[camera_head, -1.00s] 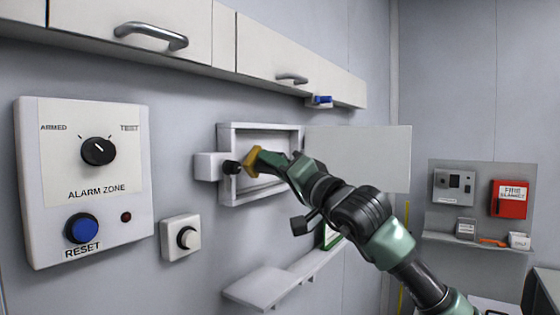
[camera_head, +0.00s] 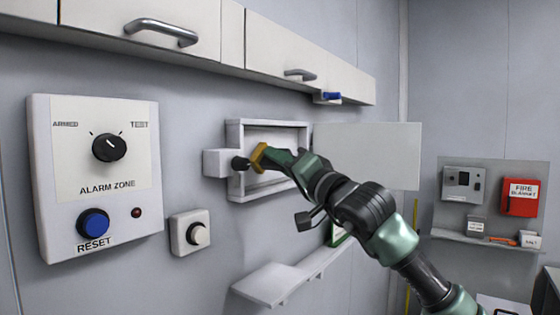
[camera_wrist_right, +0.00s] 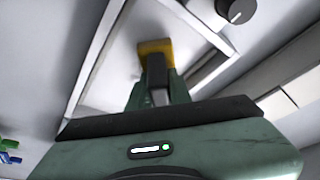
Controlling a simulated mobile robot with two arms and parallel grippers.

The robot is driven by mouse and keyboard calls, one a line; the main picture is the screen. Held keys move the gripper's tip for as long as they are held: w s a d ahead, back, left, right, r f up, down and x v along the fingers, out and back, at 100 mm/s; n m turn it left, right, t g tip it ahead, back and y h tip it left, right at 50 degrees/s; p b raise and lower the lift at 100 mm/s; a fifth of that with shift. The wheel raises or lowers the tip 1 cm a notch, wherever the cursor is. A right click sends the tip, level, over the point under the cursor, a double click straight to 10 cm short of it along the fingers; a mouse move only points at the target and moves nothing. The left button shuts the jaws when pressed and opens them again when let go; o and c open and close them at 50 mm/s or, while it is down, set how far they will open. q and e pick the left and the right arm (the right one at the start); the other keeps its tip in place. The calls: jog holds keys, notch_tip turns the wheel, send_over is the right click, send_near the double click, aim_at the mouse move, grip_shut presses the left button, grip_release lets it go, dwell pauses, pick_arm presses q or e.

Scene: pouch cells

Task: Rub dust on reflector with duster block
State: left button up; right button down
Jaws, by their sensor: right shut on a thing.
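My right gripper (camera_head: 272,159) reaches in front of a white open-fronted box (camera_head: 236,133) on the wall. It is shut on a yellow duster block (camera_head: 259,157), which also shows beyond the fingers in the right wrist view (camera_wrist_right: 155,46). The block is close to the box's left side, beside a small white housing (camera_head: 216,163) with a dark knob (camera_head: 240,163). I cannot tell whether the block touches anything. I cannot make out the reflector or any dust for certain. My left gripper is not in view.
A white panel (camera_head: 385,150) stands out at the box's right. Cabinets (camera_head: 290,50) run above, and a small shelf (camera_head: 270,285) sits below.

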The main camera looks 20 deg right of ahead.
jog(key=shift+w+a, duration=0.4)
jog(key=shift+w, duration=0.05)
jog(key=w+d+p, duration=0.1)
jog(key=w+d, duration=0.3)
jog(key=d, duration=0.1)
jog(key=shift+w+d+p, duration=0.25)
jog(key=shift+d+p, duration=0.1)
dwell(2.4)
